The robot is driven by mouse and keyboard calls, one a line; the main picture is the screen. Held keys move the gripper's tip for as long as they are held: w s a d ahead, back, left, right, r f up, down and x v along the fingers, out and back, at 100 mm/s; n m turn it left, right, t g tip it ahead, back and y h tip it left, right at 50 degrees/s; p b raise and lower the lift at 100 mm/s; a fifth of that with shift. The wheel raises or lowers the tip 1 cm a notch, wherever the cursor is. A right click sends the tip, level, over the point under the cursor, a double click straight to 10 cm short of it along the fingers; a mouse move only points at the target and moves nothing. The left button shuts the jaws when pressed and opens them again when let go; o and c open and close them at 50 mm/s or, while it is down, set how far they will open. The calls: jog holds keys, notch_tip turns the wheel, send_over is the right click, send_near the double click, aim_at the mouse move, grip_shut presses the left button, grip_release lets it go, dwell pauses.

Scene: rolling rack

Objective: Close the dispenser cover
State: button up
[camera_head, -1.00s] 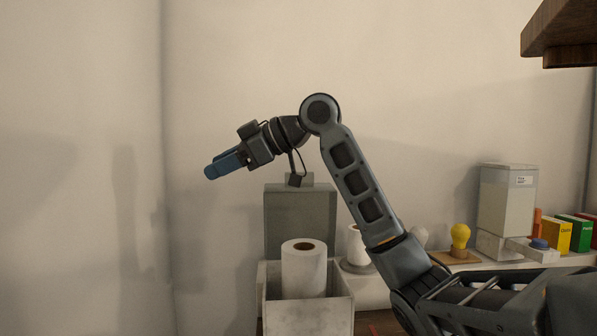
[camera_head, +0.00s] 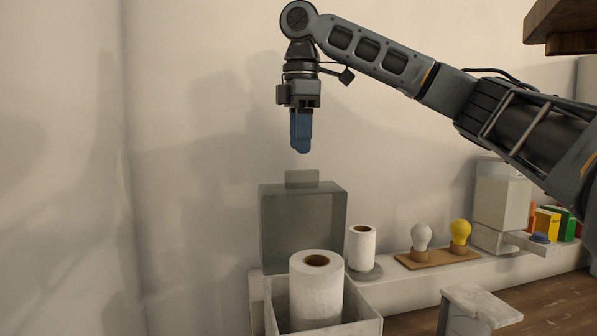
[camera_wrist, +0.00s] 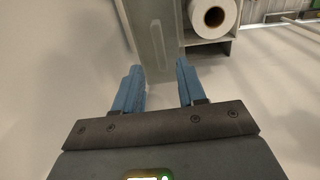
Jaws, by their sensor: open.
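The dispenser (camera_head: 367,325) is a light open box at the lower middle of the head view, with a white paper roll (camera_head: 316,290) standing in it. Its grey-green translucent cover (camera_head: 300,225) stands upright behind the roll, with a small tab (camera_head: 302,179) on its top edge. My gripper (camera_head: 301,150) has blue fingers, points down and hangs just above the tab, apart from it. In the wrist view the fingers (camera_wrist: 157,72) are spread and empty, with the cover (camera_wrist: 150,32) seen edge-on beyond the gap between them. The roll (camera_wrist: 212,14) shows at the top right there.
A small paper roll (camera_head: 362,247) stands right of the cover on the ledge. Two bulbs, white (camera_head: 421,237) and yellow (camera_head: 460,236), sit on a wooden board. A tall container (camera_head: 500,200) and coloured boxes (camera_head: 547,222) stand farther right. A wooden shelf (camera_head: 560,28) hangs at upper right.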

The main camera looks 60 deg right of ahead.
aim_at(299, 171)
jog(key=shift+w+d+f, duration=0.1)
jog(key=shift+f, duration=1.7)
jog(key=shift+w+d+f, duration=0.1)
jog(key=shift+f, duration=1.65)
grip_shut()
